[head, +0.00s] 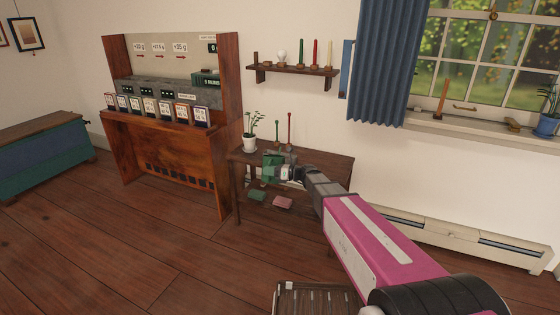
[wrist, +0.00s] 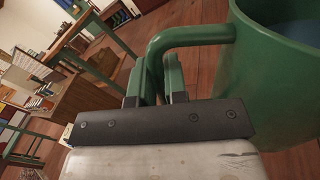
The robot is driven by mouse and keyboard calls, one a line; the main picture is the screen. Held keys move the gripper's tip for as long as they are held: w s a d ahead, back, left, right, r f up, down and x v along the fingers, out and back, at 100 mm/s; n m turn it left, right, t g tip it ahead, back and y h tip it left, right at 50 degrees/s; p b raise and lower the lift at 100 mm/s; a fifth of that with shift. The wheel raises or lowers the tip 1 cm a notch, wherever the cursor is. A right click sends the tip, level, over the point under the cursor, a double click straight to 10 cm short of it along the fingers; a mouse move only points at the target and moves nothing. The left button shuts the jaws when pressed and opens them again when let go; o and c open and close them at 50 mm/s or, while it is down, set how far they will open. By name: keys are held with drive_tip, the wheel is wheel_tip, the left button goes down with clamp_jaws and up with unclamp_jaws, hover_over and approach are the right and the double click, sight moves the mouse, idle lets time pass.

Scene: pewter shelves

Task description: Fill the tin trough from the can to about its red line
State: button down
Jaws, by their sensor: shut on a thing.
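The can is green with a looped handle. In the head view the can (head: 271,166) is at the end of my arm, seen in front of the dark side table. In the wrist view the can (wrist: 275,85) fills the right side, and bluish contents show inside its open top. My gripper (head: 290,174) is shut on the can's handle. In the wrist view the handle loop (wrist: 190,36) rises beyond the gripper (wrist: 155,88). I cannot pick out the tin trough or its red line in either view.
A potted plant (head: 249,143) stands on the left of the side table (head: 325,162). A wooden cabinet (head: 165,150) with a row of cards is to the left. A wall shelf (head: 293,70) holds candles. A slatted wooden thing (head: 302,299) is at the bottom. Floor at left is clear.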

sight(269, 163)
drive_tip(key=shift+m, duration=0.7)
drive_tip(key=shift+w+r, duration=0.2)
drive_tip(key=shift+r, duration=0.8)
drive_tip(key=shift+w+r, duration=0.15)
drive_tip(key=shift+r, duration=0.85)
idle(2.6)
idle(1.5)
drive_tip(key=shift+n, duration=0.9)
drive_tip(key=shift+s+f, duration=0.2)
drive_tip(key=shift+f, duration=0.95)
drive_tip(key=shift+s+f, duration=0.15)
drive_tip(key=shift+f, duration=1)
drive_tip(key=shift+r, duration=0.1)
